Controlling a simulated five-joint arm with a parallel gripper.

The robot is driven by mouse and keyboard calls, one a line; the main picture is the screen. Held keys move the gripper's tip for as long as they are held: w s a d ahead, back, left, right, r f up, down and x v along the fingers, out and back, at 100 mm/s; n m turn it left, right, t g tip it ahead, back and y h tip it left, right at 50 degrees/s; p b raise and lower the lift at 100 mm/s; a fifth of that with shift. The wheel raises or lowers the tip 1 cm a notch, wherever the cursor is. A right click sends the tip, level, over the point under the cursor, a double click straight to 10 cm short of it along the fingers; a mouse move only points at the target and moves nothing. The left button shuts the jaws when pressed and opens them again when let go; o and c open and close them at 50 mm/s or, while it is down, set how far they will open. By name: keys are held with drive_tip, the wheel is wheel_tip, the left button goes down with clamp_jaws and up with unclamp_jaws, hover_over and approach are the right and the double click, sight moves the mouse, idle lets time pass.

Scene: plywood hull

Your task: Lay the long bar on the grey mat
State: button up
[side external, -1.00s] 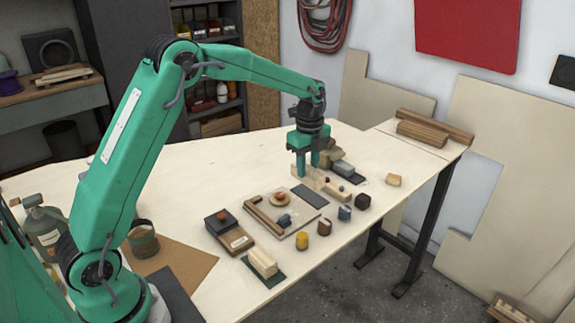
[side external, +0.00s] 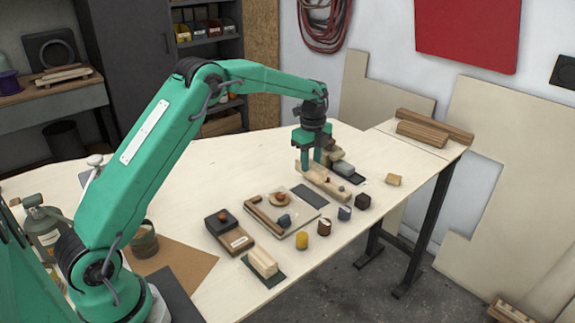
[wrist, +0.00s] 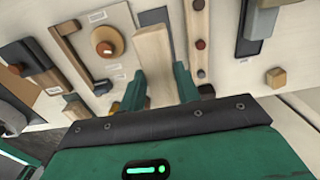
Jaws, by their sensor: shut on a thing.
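My gripper (side external: 311,170) is shut on the long bar (wrist: 152,50), a plain pale wooden bar. In the wrist view, the bar is between the two fingers of my gripper (wrist: 158,90) and points away from the camera. The grey mat (side external: 311,196) is a dark, bare rectangle in front of my gripper in the side view. In the wrist view, the grey mat (wrist: 154,16) shows beyond and beside the bar's far end, partly hidden by it. I cannot tell how high the bar is above the table.
A pegged wooden strip (wrist: 198,40) lies right of the bar in the wrist view. A board with a round knob (wrist: 107,41) lies to the left. Several small blocks (side external: 345,213) stand near the table's front edge. A pale block (side external: 262,262) sits on another dark mat.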

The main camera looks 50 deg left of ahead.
drive_tip(key=shift+f, duration=3.4)
drive_tip(key=shift+f, duration=0.35)
drive_tip(key=o, duration=1.5)
drive_tip(key=shift+r, duration=0.15)
drive_tip(key=shift+r, duration=3.3)
